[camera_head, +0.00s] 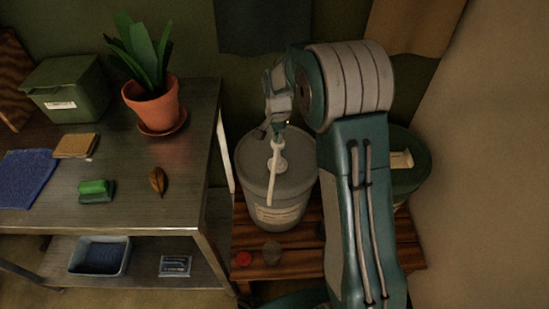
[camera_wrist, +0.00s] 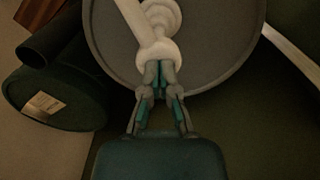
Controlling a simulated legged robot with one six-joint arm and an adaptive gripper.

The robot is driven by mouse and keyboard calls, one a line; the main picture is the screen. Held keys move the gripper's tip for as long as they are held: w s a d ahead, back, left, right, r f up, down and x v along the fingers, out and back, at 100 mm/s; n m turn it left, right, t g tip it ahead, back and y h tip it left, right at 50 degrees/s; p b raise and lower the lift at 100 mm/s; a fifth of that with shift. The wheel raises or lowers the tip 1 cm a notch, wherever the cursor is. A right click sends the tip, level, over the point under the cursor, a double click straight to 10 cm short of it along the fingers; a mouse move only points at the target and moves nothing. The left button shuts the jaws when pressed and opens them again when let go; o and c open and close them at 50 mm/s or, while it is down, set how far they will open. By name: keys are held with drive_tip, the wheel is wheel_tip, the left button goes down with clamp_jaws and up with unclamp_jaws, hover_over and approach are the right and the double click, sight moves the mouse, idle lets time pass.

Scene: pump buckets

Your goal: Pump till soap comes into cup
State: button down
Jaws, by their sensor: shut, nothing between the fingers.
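The grey bucket (camera_head: 252,185) stands on a wooden bench, with a white pump (camera_head: 280,163) in its lid and a long spout (camera_head: 271,188) slanting down toward the front. In the wrist view the pump head (camera_wrist: 158,52) is above the grey lid (camera_wrist: 215,60). My gripper (camera_head: 281,124) is shut with nothing held, its fingertips at the pump head. In the wrist view the fingertips (camera_wrist: 160,70) overlap the pump head's edge; I cannot tell whether they press on it.
A dark green bucket (camera_head: 408,180) stands right of the grey one, partly hidden by my arm. A metal table (camera_head: 190,130) at left holds a potted plant (camera_head: 152,102), a green box (camera_head: 68,88) and a sponge (camera_head: 95,190).

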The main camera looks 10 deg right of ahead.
drive_tip(key=shift+f, duration=1.1)
drive_tip(key=shift+r, duration=2.6)
drive_tip(key=shift+f, duration=0.1)
drive_tip(key=shift+f, duration=2.5)
drive_tip(key=shift+r, duration=2.6)
